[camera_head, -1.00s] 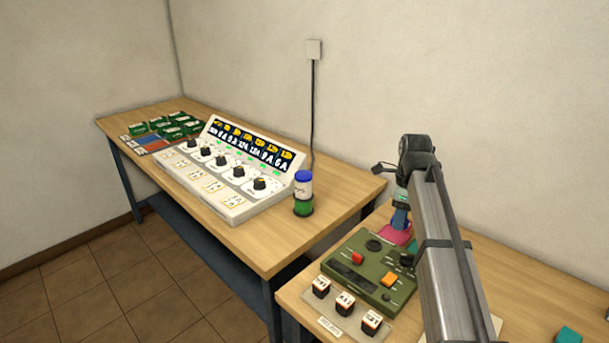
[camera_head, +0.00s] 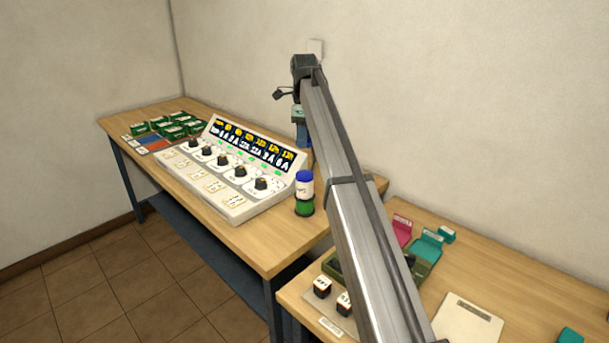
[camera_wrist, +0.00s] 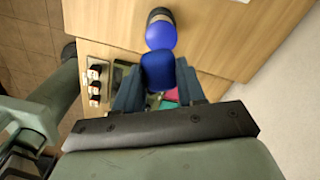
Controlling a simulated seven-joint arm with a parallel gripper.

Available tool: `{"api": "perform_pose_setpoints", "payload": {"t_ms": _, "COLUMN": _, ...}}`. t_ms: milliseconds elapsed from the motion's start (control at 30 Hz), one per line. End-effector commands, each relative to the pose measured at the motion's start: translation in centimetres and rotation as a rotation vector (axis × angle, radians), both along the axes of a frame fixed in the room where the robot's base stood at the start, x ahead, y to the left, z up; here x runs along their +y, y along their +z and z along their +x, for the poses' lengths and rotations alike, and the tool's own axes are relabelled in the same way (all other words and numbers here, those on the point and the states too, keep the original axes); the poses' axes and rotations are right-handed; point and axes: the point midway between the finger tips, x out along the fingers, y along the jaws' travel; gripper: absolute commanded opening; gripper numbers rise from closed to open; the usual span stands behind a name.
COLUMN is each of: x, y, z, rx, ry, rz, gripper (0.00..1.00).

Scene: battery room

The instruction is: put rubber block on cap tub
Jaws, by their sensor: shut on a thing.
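My gripper (camera_wrist: 158,88) is shut on a dark blue block (camera_wrist: 158,70), which I take to be the rubber block. A small tub with a bright blue lid (camera_head: 304,177), white body and green lower part stands upright near the right end of the far bench; I take it to be the cap tub. Its blue lid also shows in the wrist view (camera_wrist: 161,36), just beyond the held block. In the head view my gripper (camera_head: 303,142) is above or behind the tub, the block hardly distinguishable there. The gap between block and lid cannot be told.
A sloped white console (camera_head: 235,165) with knobs stands left of the tub. Green boxes (camera_head: 170,128) lie at the bench's far left. The near bench holds a pink item (camera_head: 402,230), teal items (camera_head: 428,246) and a pale plate (camera_head: 466,320). My arm hides part of it.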

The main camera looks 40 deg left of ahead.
Motion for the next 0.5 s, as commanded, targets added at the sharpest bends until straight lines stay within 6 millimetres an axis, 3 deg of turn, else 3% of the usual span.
{"api": "perform_pose_setpoints", "payload": {"t_ms": 100, "x": 0.8, "y": 0.5, "z": 0.6, "rx": 0.0, "ry": -0.035, "rz": 0.0, "gripper": 0.1}}
{"api": "perform_pose_setpoints", "payload": {"t_ms": 267, "x": 0.1, "y": 0.1, "z": 0.1, "rx": 0.0, "ry": -0.087, "rz": 0.0, "gripper": 0.1}}
{"api": "perform_pose_setpoints", "payload": {"t_ms": 500, "x": 0.0, "y": -2.8, "z": 0.1, "rx": 0.001, "ry": -0.096, "rz": -0.002, "gripper": 0.1}}
